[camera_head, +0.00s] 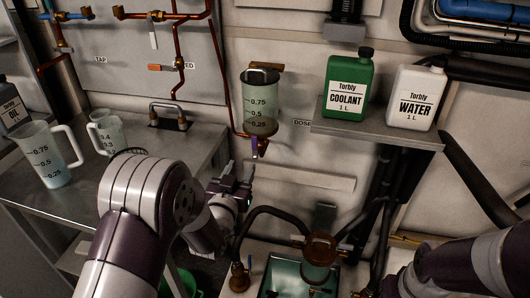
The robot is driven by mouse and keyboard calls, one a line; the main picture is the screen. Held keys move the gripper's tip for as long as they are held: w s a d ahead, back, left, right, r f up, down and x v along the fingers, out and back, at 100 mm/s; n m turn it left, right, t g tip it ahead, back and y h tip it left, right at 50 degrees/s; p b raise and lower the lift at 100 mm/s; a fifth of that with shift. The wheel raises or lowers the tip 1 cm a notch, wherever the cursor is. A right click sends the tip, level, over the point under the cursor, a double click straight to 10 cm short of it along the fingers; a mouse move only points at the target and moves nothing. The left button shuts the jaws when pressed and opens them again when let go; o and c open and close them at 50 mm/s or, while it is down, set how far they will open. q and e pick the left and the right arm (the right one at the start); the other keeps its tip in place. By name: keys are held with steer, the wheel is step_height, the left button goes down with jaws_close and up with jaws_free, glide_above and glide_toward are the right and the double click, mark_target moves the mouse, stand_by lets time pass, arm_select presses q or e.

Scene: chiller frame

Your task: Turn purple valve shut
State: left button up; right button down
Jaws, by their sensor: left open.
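The purple valve (254,146) sits on the outlet right below the clear dosing vessel (262,100), which is mounted on the back wall and has a little dark liquid at its bottom. Only a small purple part of the valve shows. My left gripper (246,172) is open, just below and slightly left of the valve. I cannot tell whether a fingertip touches it. My right arm comes in at the lower right, and its gripper is out of the picture.
A shelf (375,131) at right holds a green coolant bottle (346,88) and a white water bottle (414,98). A metal table (95,185) at left bears measuring jugs. Copper pipes (177,50) run on the wall. A brass fitting (320,248) stands below, above an open tank.

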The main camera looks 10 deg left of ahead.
mark_target(254, 141)
arm_select(q)
steer(key=w, duration=1.1)
steer(key=shift+w+d, duration=0.1)
steer(key=shift+w, duration=0.1)
jaws_close()
